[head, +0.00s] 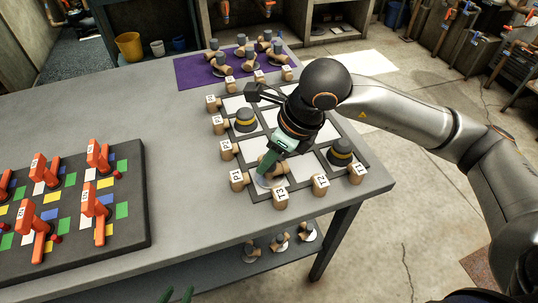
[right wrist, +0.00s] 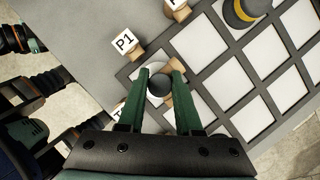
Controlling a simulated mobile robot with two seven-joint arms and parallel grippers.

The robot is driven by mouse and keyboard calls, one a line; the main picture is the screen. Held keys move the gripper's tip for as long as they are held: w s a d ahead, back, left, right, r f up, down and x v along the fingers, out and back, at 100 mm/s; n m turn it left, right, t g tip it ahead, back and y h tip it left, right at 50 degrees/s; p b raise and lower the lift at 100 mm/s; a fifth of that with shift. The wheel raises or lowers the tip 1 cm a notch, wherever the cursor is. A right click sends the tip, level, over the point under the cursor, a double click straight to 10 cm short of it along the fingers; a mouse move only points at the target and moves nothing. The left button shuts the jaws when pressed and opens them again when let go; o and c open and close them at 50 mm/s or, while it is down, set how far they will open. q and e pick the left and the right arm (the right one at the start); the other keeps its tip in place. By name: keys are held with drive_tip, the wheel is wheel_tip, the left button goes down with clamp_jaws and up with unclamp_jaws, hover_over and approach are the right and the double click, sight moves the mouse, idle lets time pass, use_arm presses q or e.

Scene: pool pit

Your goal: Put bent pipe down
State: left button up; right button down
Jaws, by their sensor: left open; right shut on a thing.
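My right gripper (head: 270,163) reaches down over the front-left corner cell of the grid board (head: 252,158), beside the label block P1 (head: 237,176). It is shut on a bent pipe, a grey and tan piece with a pale round base (head: 270,182). In the right wrist view the bent pipe (right wrist: 158,84) sits between the green fingers (right wrist: 160,90), over a white cell. The fingers hide much of it, and I cannot tell whether its base touches the board. My left gripper (head: 176,295) shows only its green fingertips at the bottom edge, apart and empty.
Two dark domes with yellow bands (head: 245,120) (head: 341,152) stand on the board. Tan labelled blocks, including T3 (head: 281,196), line its edges. Several bent pipes (head: 222,64) stand on a purple mat (head: 196,72) behind. A dark board with orange valves (head: 125,190) lies left.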

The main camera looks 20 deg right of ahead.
drive_tip(key=shift+f, duration=0.1)
drive_tip(key=c, duration=0.6)
unclamp_jaws()
drive_tip(key=shift+r, duration=0.3)
drive_tip(key=p+v, duration=0.1)
drive_tip(key=v, duration=1)
drive_tip(key=shift+s+d+r, duration=0.1)
drive_tip(key=shift+r, duration=0.25)
